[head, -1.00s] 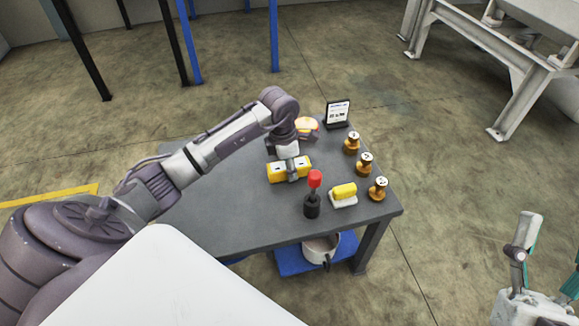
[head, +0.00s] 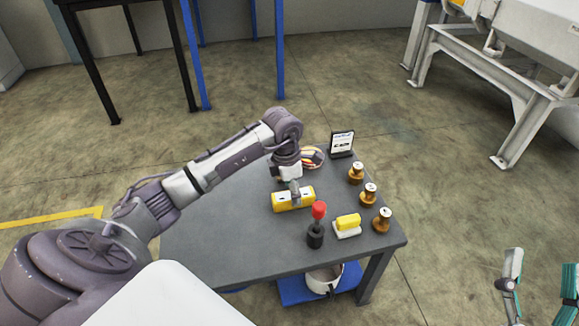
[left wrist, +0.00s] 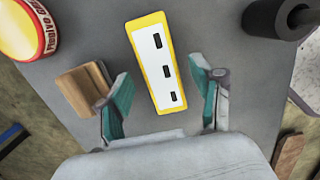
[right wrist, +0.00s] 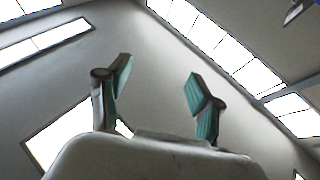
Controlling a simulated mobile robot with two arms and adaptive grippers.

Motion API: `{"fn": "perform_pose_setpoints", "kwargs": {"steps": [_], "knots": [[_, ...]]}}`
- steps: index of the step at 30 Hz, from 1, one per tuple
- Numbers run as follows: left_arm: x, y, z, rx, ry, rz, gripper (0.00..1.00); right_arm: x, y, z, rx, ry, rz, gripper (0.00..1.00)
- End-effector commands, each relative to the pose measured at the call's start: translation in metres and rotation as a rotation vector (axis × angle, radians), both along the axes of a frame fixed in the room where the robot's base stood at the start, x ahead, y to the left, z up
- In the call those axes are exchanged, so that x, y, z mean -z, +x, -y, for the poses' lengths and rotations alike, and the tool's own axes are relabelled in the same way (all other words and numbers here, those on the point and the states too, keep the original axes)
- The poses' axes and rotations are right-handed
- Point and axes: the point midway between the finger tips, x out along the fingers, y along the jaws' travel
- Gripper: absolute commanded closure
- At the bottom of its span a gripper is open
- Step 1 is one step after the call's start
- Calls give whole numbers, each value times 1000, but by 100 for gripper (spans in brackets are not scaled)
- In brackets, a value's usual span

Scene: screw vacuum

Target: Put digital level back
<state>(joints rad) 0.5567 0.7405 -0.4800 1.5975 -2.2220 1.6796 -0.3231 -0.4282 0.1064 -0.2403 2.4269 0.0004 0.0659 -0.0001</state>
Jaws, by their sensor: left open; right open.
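The digital level (head: 293,200) is a yellow block with a white face and dark windows, lying on the grey table (head: 215,255). It also shows in the left wrist view (left wrist: 153,60), tilted in the picture. My left gripper (head: 295,191) is just above the level, partly overlapping it in the head view. In the left wrist view its two teal-padded fingers stand apart, one on each side of the level's near end, not closed on it. My right gripper (head: 543,262) is open and empty off the table at the lower right; the right wrist view shows only ceiling between its fingers.
A red-topped black tool (head: 316,228), a yellow block on a white base (head: 347,224), several brass weights (head: 369,195), a small display stand (head: 342,144) and a round tape roll (head: 312,157) stand close by. A white pot (head: 324,279) is below. The table's left side is clear.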

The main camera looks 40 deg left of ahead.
Motion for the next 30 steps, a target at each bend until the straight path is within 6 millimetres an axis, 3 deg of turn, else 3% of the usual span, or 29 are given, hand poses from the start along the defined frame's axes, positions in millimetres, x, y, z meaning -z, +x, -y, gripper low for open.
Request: {"fn": "perform_pose_setpoints", "kwargs": {"steps": [1,9,15,21,30], "knots": [[-13,0,-1,1,1,2,34,6,5,1,5,-18,-65,35],[-58,-4,-5,0,0,3,34,64,16,6,24,-110,-400,35],[-80,-7,-6,1,1,1,34,95,13,12,34,-155,-575,35],[-88,-8,-7,0,-1,-1,34,108,10,14,39,-171,-641,35],[-88,-8,-7,0,-1,0,34,109,10,14,39,-172,-646,35]]}}
